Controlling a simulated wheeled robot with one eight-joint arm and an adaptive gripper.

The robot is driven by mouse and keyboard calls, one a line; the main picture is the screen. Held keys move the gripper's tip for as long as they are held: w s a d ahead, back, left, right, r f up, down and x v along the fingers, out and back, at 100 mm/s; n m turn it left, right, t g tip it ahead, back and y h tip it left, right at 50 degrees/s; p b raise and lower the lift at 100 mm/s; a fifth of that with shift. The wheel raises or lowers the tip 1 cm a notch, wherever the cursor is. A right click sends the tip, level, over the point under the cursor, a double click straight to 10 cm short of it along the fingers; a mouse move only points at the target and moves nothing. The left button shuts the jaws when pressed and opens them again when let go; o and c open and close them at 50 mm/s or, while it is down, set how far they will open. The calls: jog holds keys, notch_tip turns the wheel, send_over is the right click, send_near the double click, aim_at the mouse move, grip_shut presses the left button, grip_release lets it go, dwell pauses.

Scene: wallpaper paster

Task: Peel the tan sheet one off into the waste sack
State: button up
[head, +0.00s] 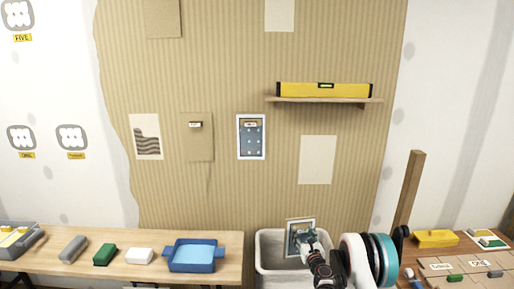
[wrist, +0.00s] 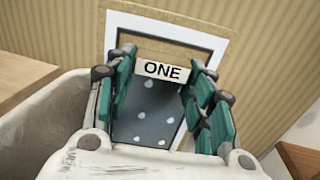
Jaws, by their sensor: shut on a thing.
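My gripper (head: 303,246) is shut on a white-bordered sheet (head: 291,226), held upright at the mouth of the off-white waste sack (head: 264,266). In the wrist view the sheet (wrist: 222,43) has a white border, a tan band and a grey-blue panel with white dots. A label reading ONE (wrist: 163,71) shows between my teal fingers (wrist: 163,105). The sack's pale side (wrist: 35,118) seems to show at the left there. The fingers hide the sheet's lower part. On the wall hang a labelled tan sheet (head: 199,145) and a white-bordered blue dotted sheet (head: 251,148); their labels are too small to read.
A left bench (head: 120,274) holds a blue tray (head: 192,257) and several blocks. A shelf (head: 325,100) bears a yellow level (head: 323,89). A wooden post (head: 409,190) and a right table with a yellow box (head: 436,238) stand right of my arm.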

jog(key=shift+f, duration=0.7)
jog(key=o, duration=1.2)
jog(key=shift+c, duration=0.2)
jog(key=shift+r, duration=0.1)
notch_tip(320, 180, up, 10)
jog(key=shift+f, duration=0.1)
